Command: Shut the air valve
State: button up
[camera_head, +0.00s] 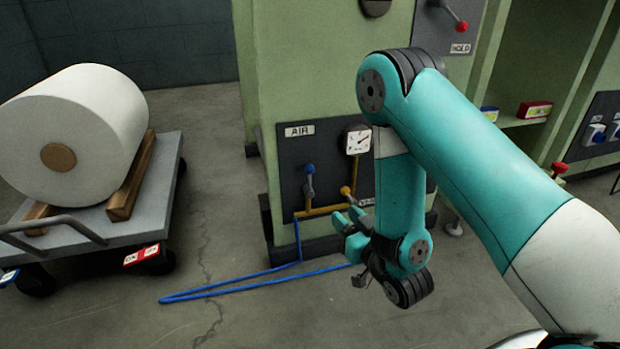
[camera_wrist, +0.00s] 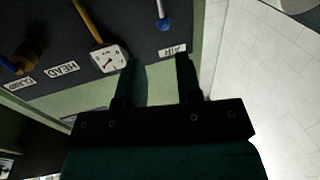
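A dark panel (camera_head: 290,155) labelled AIR is on the green machine's front. Below that label stands a valve lever with a blue knob (camera_head: 309,169), roughly upright. The blue knob (camera_wrist: 164,25) also shows at the top of the wrist view. My gripper (camera_head: 348,220) is in front of the panel's lower right, below the blue lever's level. In the wrist view my gripper (camera_wrist: 156,72) has its two fingers apart and nothing between them.
HEAD and another label show in the wrist view. A blue hose (camera_head: 230,284) runs from the panel onto the floor. A cart (camera_head: 150,200) with a large white roll (camera_head: 85,120) stands at left. A red-knobbed HOLD lever (camera_head: 460,25) is at upper right. Floor between cart and machine is mostly clear.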

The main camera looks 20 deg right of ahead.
aim_at(310, 190)
jog(key=w+p, duration=0.1)
jog(key=p, duration=0.2)
jog(key=w+p, duration=0.1)
jog(key=p, duration=0.3)
jog(key=shift+a+r+p, duration=0.2)
jog(key=shift+r+p, duration=0.1)
jog(key=shift+r, duration=0.05)
jog(key=w+a+b, duration=0.1)
jog(key=w, duration=0.3)
jog(key=w+a+b, duration=0.1)
jog(key=w+b, duration=0.1)
jog(key=w, duration=0.3)
jog(key=w+a+b, duration=0.1)
jog(key=w+b, duration=0.1)
jog(key=w, duration=0.3)
jog(key=shift+w+f, duration=0.15)
jog(key=shift+f, duration=0.2)
grip_shut()
